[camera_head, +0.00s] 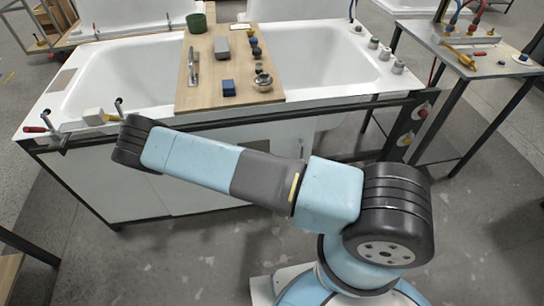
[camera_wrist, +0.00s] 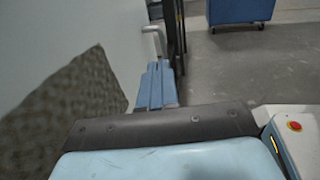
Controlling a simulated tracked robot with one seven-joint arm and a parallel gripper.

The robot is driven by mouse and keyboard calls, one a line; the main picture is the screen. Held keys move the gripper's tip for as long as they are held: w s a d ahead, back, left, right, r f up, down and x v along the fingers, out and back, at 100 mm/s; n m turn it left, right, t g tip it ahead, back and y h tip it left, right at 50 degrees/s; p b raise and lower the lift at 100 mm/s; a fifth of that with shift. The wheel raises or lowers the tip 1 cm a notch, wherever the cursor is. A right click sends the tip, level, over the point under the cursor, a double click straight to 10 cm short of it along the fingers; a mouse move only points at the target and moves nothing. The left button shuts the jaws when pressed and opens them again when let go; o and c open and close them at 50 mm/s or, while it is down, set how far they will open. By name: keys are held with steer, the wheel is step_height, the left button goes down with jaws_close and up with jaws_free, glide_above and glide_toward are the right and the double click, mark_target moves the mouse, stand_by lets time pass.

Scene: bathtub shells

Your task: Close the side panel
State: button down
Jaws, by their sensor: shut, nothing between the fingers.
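The side panel (camera_head: 95,185) is a white sheet under the front rim of the bathtub shell (camera_head: 330,93). My arm crosses in front of it, so its full extent and how far it stands open are unclear. In the wrist view a white upright surface (camera_wrist: 120,35) with a brown-grey rough patch fills the left, and a pale bent handle (camera_wrist: 152,30) stands beyond. My gripper (camera_wrist: 155,85) shows there as blue fingers, shut and empty, close to that surface; I cannot tell whether they touch it. In the head view the gripper is hidden behind my arm.
A metal side table (camera_head: 490,60) stands at right. In the wrist view a blue wheeled bin (camera_wrist: 240,10) stands behind. Grey floor in front is clear.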

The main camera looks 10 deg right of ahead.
glide_above(295, 150)
steer(key=s+a, duration=0.2)
steer(key=s, duration=0.2)
steer(key=shift+d, duration=0.2)
